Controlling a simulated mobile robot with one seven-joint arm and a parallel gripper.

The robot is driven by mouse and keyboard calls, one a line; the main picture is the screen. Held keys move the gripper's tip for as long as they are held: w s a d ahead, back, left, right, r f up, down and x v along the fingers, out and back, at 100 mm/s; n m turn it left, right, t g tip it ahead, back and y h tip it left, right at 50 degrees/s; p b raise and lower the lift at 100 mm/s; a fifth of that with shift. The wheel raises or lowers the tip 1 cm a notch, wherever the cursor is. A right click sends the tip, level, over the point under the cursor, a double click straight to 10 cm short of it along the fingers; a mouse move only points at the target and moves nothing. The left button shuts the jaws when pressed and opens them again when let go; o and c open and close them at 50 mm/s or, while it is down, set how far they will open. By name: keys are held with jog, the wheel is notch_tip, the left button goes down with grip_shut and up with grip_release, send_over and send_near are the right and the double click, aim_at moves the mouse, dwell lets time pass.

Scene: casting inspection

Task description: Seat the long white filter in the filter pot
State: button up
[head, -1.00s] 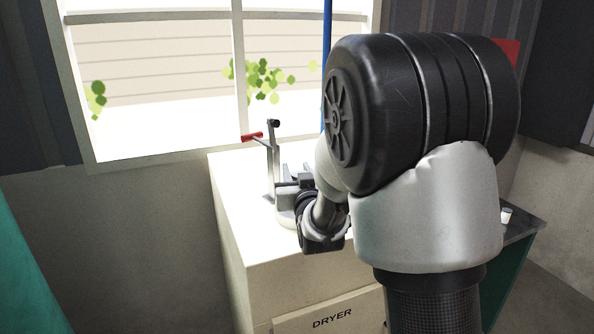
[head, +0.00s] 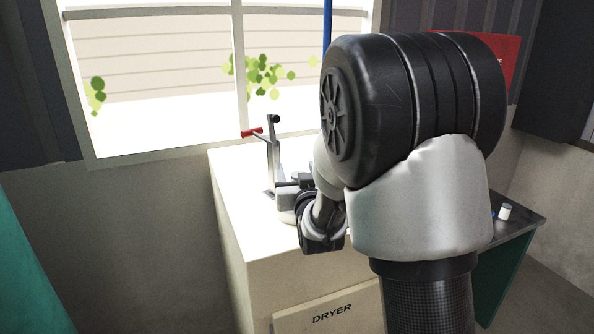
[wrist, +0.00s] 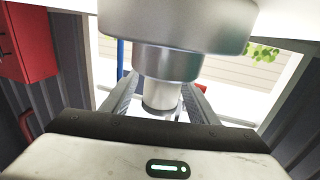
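In the wrist view, which looks upside down, a pale white cylinder with a dark grey end, which looks like the long white filter (wrist: 160,92), is between the two fingers of my gripper (wrist: 161,88). The fingertips appear to press on its sides. It lines up with a stepped silver metal body, apparently the filter pot (wrist: 180,28). How deep the filter sits in it cannot be told. In the head view my gripper (head: 284,192) is low over the white dryer top, beside a grey stand with a red-handled crank (head: 271,155). My arm hides the filter there.
The white dryer (head: 240,200) stands under a window. A dark table (head: 520,228) at right holds a small white cylinder (head: 505,212) with something blue beside it. A red panel (head: 510,60) is on the right. The dryer top's left front is clear.

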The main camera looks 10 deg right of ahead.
jog(key=s+b, duration=0.1)
jog(key=s, duration=0.2)
jog(key=s+b, duration=0.2)
jog(key=s, duration=0.2)
jog(key=s+b, duration=0.1)
jog(key=s, duration=0.3)
jog(key=shift+s+a+f+b, duration=0.15)
jog(key=shift+s+f+b, duration=0.1)
jog(key=shift+b, duration=0.1)
jog(key=s+b, duration=0.2)
jog(key=b, duration=0.4)
jog(key=shift+s+f, duration=0.1)
jog(key=shift+s, duration=0.2)
jog(key=shift+s+a+r+b, duration=0.1)
jog(key=shift+s+r+b, duration=0.1)
jog(key=shift+s+b, duration=0.6)
jog(key=shift+s+r+b, duration=0.2)
jog(key=shift+s+b, duration=0.35)
jog(key=shift+s, duration=0.3)
jog(key=s+f+g, duration=0.6)
jog(key=s+f, duration=0.1)
jog(key=s, duration=0.3)
jog(key=s+f+g, duration=0.6)
jog(key=s+f, duration=0.2)
jog(key=s, duration=0.2)
notch_tip(320, 180, up, 18)
jog(key=p, duration=1.7)
jog(key=shift+d+y+p, duration=0.2)
jog(key=shift+y+p, duration=0.1)
jog(key=shift+p, duration=0.05)
